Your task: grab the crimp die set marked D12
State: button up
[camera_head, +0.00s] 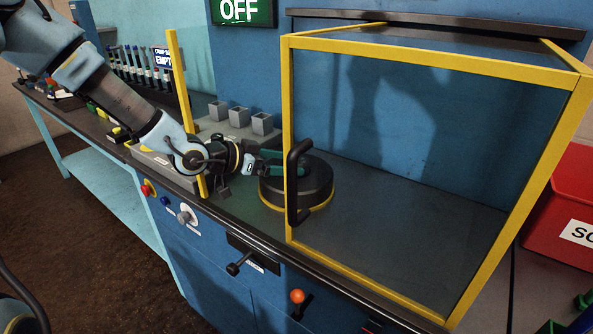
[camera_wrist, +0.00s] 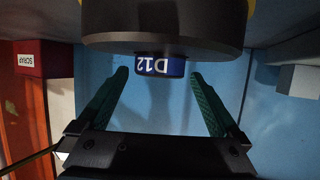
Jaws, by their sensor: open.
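The blue D12 marking (camera_wrist: 160,66) shows upside down in the wrist view, on a short dark piece against a wide black round body (camera_wrist: 165,25). In the head view this body is a black round base (camera_head: 315,190) with a yellow lower rim, on the bench inside the machine. My gripper (camera_wrist: 157,88) has its two green fingers spread, one to each side of the D12 piece, with visible gaps. In the head view my gripper (camera_head: 288,165) is over the round base, and it and the guard frame hide the D12 piece.
A yellow-framed clear guard (camera_head: 430,62) with a black handle (camera_head: 297,182) stands close to the right of my gripper. A yellow post (camera_head: 180,85) is by my arm. Grey blocks (camera_head: 238,117) stand behind. A red scrap box (camera_head: 565,215) is at right. A sign (camera_head: 240,11) reads OFF.

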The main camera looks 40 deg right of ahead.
jog(key=shift+x, duration=1.2)
grip_shut()
